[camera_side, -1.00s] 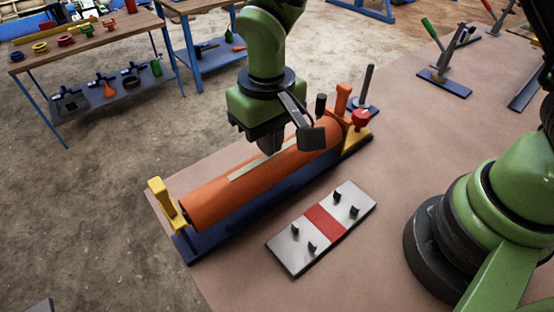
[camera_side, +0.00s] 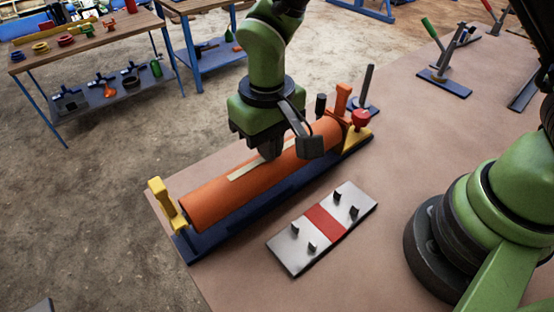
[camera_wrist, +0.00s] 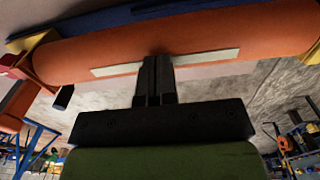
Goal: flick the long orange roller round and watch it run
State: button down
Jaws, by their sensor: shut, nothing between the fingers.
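The long orange roller (camera_side: 222,197) lies between yellow end brackets on a dark blue base (camera_side: 245,210). A pale strip (camera_side: 245,171) runs along its upper surface; it also shows in the wrist view (camera_wrist: 208,57). My gripper (camera_side: 270,156) is shut and empty, pointing down at the middle of the roller. In the wrist view the closed fingers (camera_wrist: 155,62) overlap the pale strip on the orange roller (camera_wrist: 100,50). I cannot tell for certain whether the fingertips touch the roller.
A metal plate with a red band (camera_side: 323,222) and small dark pegs lies in front of the base. A red knob (camera_side: 360,117) and an orange post (camera_side: 343,98) stand at the roller's far end. Bare tabletop (camera_side: 420,140) lies to the right.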

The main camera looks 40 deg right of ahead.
jog(key=shift+r, duration=0.6)
jog(key=s+f, duration=0.1)
jog(key=s, duration=0.5)
jog(key=shift+f, duration=0.25)
